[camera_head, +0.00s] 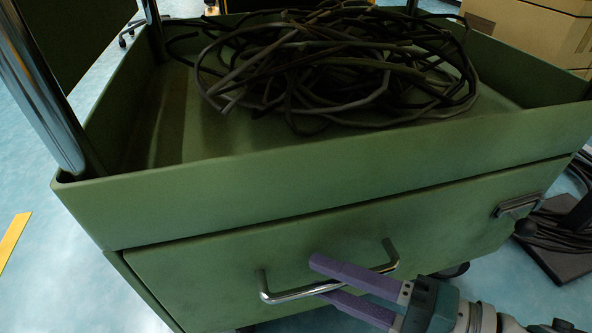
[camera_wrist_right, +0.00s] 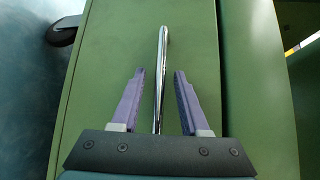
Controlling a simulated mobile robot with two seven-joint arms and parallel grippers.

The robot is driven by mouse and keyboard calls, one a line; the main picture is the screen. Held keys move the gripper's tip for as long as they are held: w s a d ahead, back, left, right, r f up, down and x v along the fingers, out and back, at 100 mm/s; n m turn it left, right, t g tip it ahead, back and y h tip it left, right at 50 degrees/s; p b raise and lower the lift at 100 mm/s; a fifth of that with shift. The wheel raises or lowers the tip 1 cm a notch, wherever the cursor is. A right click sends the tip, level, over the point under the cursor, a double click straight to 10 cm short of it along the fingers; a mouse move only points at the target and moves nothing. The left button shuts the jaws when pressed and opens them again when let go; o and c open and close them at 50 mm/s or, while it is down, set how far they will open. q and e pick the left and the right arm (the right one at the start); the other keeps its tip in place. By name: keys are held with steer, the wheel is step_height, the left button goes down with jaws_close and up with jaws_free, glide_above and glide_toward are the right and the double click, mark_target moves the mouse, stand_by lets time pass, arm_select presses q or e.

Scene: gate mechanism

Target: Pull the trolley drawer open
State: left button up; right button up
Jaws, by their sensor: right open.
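The green trolley (camera_head: 300,180) fills the middle of the head view. Its drawer (camera_head: 200,285) has a flat green front and looks shut under the top tray. A chrome bar handle (camera_head: 276,294) sticks out from the drawer front. My right gripper (camera_head: 316,277) comes in from the lower right. Its purple fingers are open, one on each side of the bar. In the right wrist view the handle (camera_wrist_right: 161,70) runs between the two fingers of the right gripper (camera_wrist_right: 158,75), with a gap on both sides. My left gripper is not in view.
A tangle of dark cables (camera_head: 340,65) lies in the trolley's top tray. A chrome post (camera_head: 40,90) rises at the left. Cardboard boxes (camera_head: 530,30) stand at the back right.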

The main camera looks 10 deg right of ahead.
steer(key=shift+d, duration=0.15)
steer(key=shift+a, duration=0.2)
steer(key=shift+c, duration=1.3)
jaws_close()
